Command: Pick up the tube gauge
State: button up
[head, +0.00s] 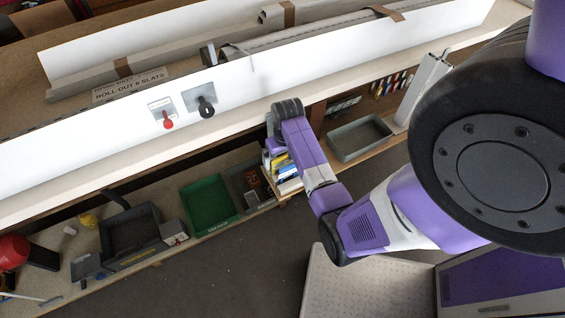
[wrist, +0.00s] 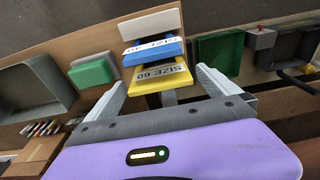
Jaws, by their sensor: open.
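I cannot tell for sure which thing is the tube gauge. In the wrist view, a yellow block labelled "SIZE 60" (wrist: 150,80) lies in front of my gripper (wrist: 160,78), between and just past its fingertips. A blue labelled block (wrist: 152,51) and a white block (wrist: 150,24) sit in a row behind it. My gripper is open, with nothing visibly held. A grey post shows below the yellow block, between the fingers. In the head view, the coloured blocks (head: 284,168) are partly hidden by my purple hand, and the fingers cannot be made out.
A green block (wrist: 92,74) with a pale top lies left of the row. A grey tray (head: 360,138) stands to the right on the shelf. A green bin (head: 208,205) and a dark bin (head: 130,236) stand left. A long white profile (head: 120,110) runs above the shelf.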

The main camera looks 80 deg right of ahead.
jog(key=c, duration=1.3)
jog(key=shift+r, duration=0.1)
